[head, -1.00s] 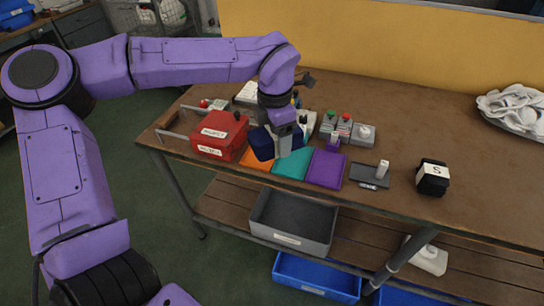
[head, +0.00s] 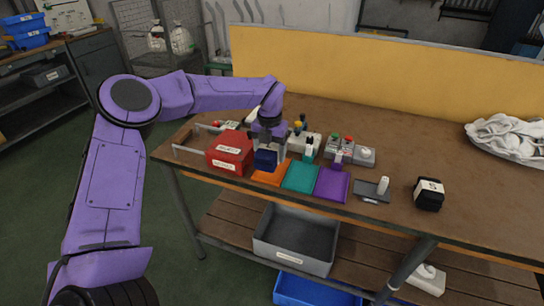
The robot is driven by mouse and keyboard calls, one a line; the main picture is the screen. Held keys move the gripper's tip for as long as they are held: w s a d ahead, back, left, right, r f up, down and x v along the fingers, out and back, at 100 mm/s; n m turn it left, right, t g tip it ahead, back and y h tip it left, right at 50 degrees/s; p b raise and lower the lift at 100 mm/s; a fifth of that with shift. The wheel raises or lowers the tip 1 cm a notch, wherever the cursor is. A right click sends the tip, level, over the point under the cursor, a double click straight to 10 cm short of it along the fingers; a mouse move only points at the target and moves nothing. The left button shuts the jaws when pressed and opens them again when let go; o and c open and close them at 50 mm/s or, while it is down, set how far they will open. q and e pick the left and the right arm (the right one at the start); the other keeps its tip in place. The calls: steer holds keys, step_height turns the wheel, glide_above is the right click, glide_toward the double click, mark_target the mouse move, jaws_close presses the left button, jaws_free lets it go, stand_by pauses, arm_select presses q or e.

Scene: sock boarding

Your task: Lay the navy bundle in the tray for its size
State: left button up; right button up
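The navy bundle (head: 265,161) is a small dark blue block over the orange pad (head: 271,176), close to the right side of the red box. My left gripper (head: 268,146) points down at the bundle and appears shut on it, with a grey finger showing at its right. No size label shows on the bundle from here. I cannot tell whether it touches the pad. A grey tray (head: 265,250) stands on the lower shelf with its inside bare. My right gripper is out of view.
A red box (head: 229,152) stands left. Teal (head: 301,177) and purple (head: 332,184) pads lie right of the orange one. A black bundle marked S (head: 429,194) sits farther right. Button boxes (head: 340,147) stand behind, and white cloths (head: 510,138) lie at right.

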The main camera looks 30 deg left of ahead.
arm_select(q)
steer(key=shift+w+a+f, duration=0.1)
steer(key=shift+a, duration=0.05)
steer(key=w+f, duration=0.1)
steer(key=f, duration=0.2)
steer(key=w+f, duration=0.1)
steer(key=f, duration=0.1)
steer(key=shift+w+a+f, duration=0.1)
steer(key=shift+w+f, duration=0.05)
steer(key=shift+w, duration=0.15)
steer(key=shift+s, duration=0.15)
steer(key=shift+c, duration=0.5)
steer(key=shift+s+r, duration=0.2)
steer(key=shift+r, duration=0.1)
steer(key=o, duration=1.2)
steer(key=shift+o, duration=0.7)
steer(key=shift+w+f, duration=0.1)
steer(key=shift+w, duration=0.05)
step_height(320, 180, up, 12)
steer(key=shift+r, duration=0.1)
